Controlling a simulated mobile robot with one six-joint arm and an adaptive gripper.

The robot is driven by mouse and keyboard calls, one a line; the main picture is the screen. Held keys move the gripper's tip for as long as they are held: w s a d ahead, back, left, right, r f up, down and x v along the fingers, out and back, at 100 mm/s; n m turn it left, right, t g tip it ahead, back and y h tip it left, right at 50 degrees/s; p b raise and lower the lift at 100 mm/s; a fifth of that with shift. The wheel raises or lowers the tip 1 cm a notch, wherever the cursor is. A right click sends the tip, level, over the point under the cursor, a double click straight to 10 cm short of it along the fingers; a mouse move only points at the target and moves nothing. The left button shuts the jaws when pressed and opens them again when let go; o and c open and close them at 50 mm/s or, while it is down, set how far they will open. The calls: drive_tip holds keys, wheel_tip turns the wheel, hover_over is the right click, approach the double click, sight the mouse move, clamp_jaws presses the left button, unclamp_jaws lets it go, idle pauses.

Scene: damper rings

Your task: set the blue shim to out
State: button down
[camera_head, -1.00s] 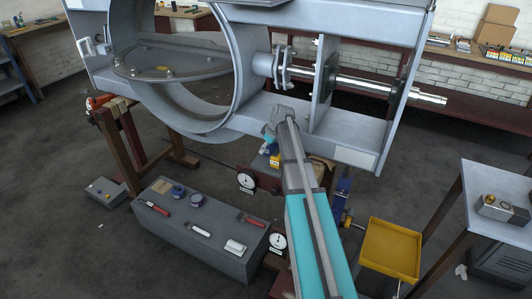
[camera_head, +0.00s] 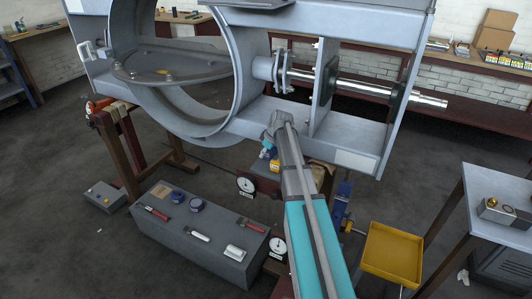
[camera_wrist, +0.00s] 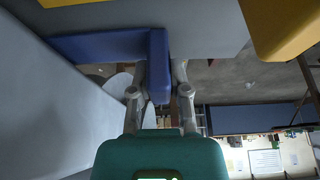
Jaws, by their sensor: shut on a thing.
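The blue shim (camera_wrist: 100,45) is an L-shaped blue piece in the wrist view, lying along the edge of a grey surface. Its short upright tab (camera_wrist: 158,62) sits between the two fingers of my gripper (camera_wrist: 160,80), which is shut on it. In the head view, my gripper (camera_head: 269,146) is low, under the front edge of the grey damper housing (camera_head: 235,125). A small blue and yellow patch shows beside it there, but my arm hides most of the shim. I cannot tell how far the shim is in or out.
A yellow block (camera_wrist: 283,25) is close on the right in the wrist view. A pale surface (camera_wrist: 45,110) fills its left. In the head view, a grey bench box (camera_head: 200,235) with tools, a dial gauge (camera_head: 246,186) and a yellow tray (camera_head: 391,252) stand below the housing.

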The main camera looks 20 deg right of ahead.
sight(255, 165)
drive_tip(key=shift+s+a, duration=0.85)
drive_tip(key=shift+a, duration=0.25)
drive_tip(key=shift+s+a, duration=0.85)
drive_tip(key=shift+a, duration=0.2)
drive_tip(key=c, duration=0.6)
unclamp_jaws()
drive_tip(key=shift+c, duration=0.2)
drive_tip(key=shift+o, duration=0.2)
